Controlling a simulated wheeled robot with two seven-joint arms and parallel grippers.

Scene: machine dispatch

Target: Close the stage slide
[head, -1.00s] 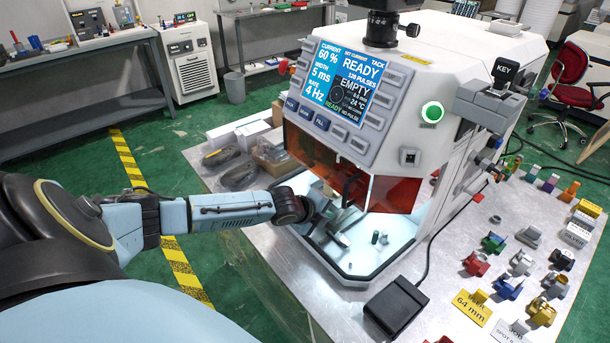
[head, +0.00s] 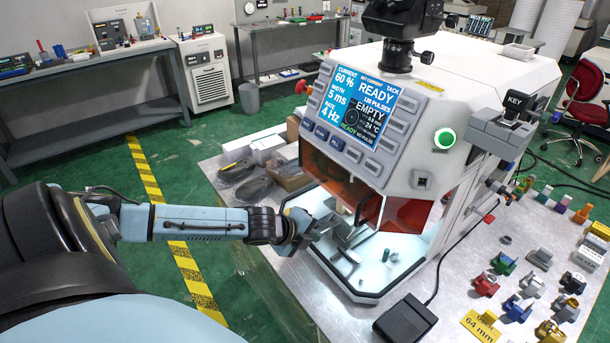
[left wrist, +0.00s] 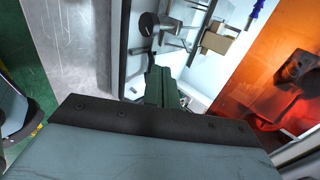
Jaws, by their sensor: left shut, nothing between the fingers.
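The white laser machine (head: 470,85) stands on the metal table. Its tray-like chamber floor (head: 372,282) is lit, under an orange shield (head: 335,178). Grey metal parts of the stage slide (head: 348,254) show at the left of the chamber; how far the slide stands out I cannot tell. My left gripper (head: 318,236) is at the chamber's left opening, shut and empty, close beside these parts. In the left wrist view its dark fingers (left wrist: 163,88) point into the chamber, near a metal cylinder and bars (left wrist: 168,42). Contact is unclear. My right gripper is not in view.
A black foot pedal (head: 405,320) lies in front of the machine. Several coloured fixtures (head: 505,264) stand on the table at the right. Cartons and dark grey items (head: 252,186) lie left of the machine. The orange shield hangs over the chamber.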

